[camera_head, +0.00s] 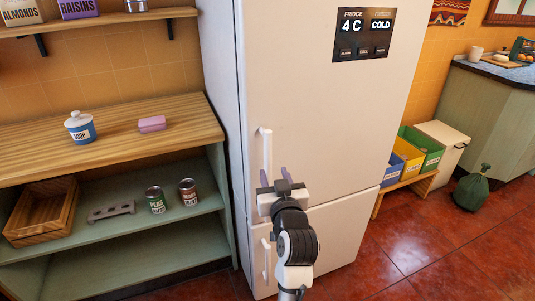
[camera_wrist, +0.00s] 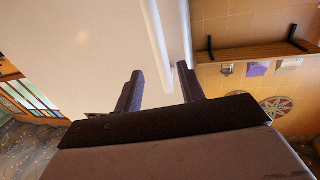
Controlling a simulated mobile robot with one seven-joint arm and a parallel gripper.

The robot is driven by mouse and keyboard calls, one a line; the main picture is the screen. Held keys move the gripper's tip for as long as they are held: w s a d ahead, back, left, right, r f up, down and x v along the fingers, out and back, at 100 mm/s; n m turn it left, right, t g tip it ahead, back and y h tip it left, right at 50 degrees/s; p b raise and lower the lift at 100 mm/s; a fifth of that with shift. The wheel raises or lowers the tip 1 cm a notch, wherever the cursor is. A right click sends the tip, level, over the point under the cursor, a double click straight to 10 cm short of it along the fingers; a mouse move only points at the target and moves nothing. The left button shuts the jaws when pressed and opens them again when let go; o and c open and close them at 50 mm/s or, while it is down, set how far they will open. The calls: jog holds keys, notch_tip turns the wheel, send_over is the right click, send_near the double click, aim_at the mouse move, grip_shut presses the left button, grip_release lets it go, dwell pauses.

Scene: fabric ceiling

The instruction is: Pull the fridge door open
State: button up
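The white fridge (camera_head: 318,110) stands upright in the middle of the head view, with its upper door closed. A vertical white bar handle (camera_head: 265,150) is on that door's left side. My gripper (camera_head: 274,174) is open in front of the door, by the handle's lower end. In the wrist view, my gripper (camera_wrist: 160,70) has its two dark fingers apart. The handle (camera_wrist: 157,40) runs into the gap between them, nearer the right finger. I cannot tell whether either finger touches it. A lower fridge door (camera_head: 335,228) with its own handle (camera_head: 266,258) is below.
The red floor (camera_head: 425,250) is clear at front right.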

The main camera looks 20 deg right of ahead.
aim_at(268, 159)
jog(key=w, duration=0.3)
jog(key=w+d+p, duration=0.1)
jog(key=w, duration=0.1)
jog(key=w+p, duration=0.1)
jog(key=w, duration=0.2)
jog(key=shift+w+d, duration=0.15)
jog(key=shift+w, duration=0.15)
grip_shut()
